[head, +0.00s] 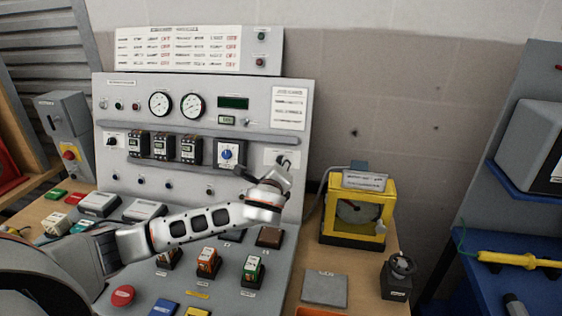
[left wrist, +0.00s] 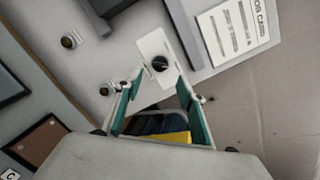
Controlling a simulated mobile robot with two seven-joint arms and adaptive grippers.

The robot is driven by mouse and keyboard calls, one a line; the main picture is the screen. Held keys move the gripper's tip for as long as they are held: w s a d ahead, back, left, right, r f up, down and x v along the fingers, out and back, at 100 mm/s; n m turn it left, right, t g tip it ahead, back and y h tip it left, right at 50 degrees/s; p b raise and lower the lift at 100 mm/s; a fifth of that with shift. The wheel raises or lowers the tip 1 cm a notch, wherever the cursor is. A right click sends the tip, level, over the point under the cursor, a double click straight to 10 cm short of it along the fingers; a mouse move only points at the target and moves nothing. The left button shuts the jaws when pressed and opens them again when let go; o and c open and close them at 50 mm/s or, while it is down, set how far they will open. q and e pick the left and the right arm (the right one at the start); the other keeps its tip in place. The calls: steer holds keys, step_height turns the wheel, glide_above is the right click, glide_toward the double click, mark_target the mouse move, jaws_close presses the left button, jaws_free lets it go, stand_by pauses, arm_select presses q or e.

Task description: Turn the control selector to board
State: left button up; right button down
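A black rotary knob on a white plate (head: 270,157) sits at the right side of the grey control panel; its label is too small to read, and I cannot tell its setting. In the left wrist view the knob (left wrist: 160,63) lies just beyond and between my fingertips. My left gripper (head: 284,162) reaches across the panel to this plate and partly covers it. In the left wrist view the gripper's teal fingers (left wrist: 158,82) are apart with nothing between them. I cannot tell whether they touch the knob. My right gripper is in neither view.
A blue-knobbed dial (head: 227,153) and several breakers (head: 163,146) are left of the knob. A paper card (head: 290,107) is above it. A yellow-framed meter (head: 357,210) stands on the bench to the right. Buttons and blocks cover the sloped desk below my arm.

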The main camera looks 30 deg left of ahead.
arm_select(q)
steer(key=x, duration=0.6)
steer(key=shift+w, duration=0.1)
steer(key=c, duration=1.1)
